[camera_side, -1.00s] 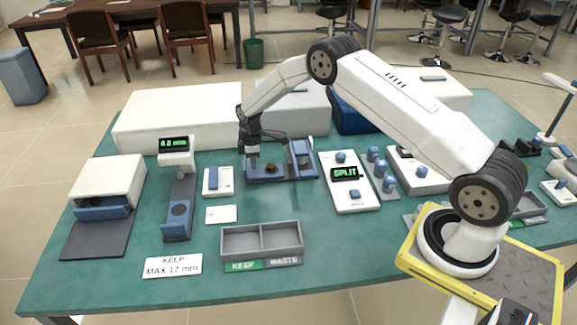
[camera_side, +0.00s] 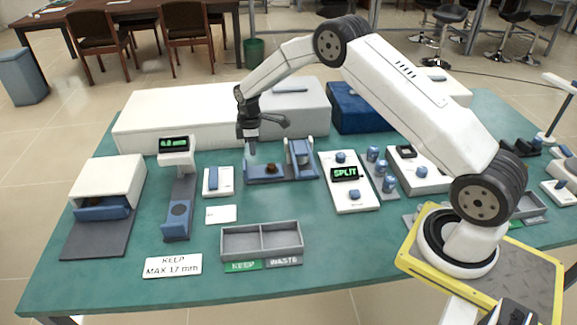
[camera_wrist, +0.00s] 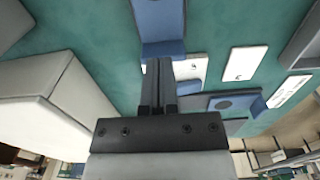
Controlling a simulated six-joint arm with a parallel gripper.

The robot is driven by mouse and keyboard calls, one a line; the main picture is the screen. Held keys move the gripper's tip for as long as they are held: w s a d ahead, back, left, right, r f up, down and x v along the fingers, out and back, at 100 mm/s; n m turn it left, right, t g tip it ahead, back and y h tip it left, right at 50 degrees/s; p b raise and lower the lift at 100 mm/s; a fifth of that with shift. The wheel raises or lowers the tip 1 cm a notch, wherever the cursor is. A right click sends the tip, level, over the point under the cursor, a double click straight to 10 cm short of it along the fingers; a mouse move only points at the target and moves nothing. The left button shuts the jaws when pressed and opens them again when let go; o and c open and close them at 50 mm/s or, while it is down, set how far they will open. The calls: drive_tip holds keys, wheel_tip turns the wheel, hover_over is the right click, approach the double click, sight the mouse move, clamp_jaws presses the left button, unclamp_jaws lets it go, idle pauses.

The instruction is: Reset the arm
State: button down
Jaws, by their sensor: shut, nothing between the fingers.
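My gripper (camera_side: 252,154) hangs pointing down above the left end of the blue fixture (camera_side: 290,176) on the green table. Its fingers are shut with nothing between them. A small dark brown piece (camera_side: 271,168) sits on the fixture, just right of and below the fingertips, apart from them. In the wrist view my gripper (camera_wrist: 159,66) shows its two fingers together, with part of a blue fixture (camera_wrist: 160,22) beyond them. The brown piece is not visible in the wrist view.
A grey two-part tray (camera_side: 262,226) with KEEP and WASTE labels stands in front. A gauge with a green display (camera_side: 177,160) stands left. A SPLIT panel (camera_side: 348,185) stands right. A long white box (camera_side: 180,118) and a dark blue box (camera_side: 360,110) stand behind.

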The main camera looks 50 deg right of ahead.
drive_tip(key=shift+r, duration=0.15)
drive_tip(key=s+a+r+m+t, duration=0.1)
drive_tip(key=s+a+r+m, duration=0.35)
drive_tip(key=s+r, duration=0.5)
drive_tip(key=s+a+r+m, duration=0.1)
drive_tip(key=s+a+m, duration=0.1)
drive_tip(key=s, duration=0.7)
drive_tip(key=s+a+m+t, duration=0.1)
drive_tip(key=s+a+m, duration=0.1)
drive_tip(key=s, duration=0.7)
drive_tip(key=shift+s+a+r+t, duration=0.25)
drive_tip(key=shift+s+r+t, duration=0.05)
drive_tip(key=shift+s+r, duration=0.1)
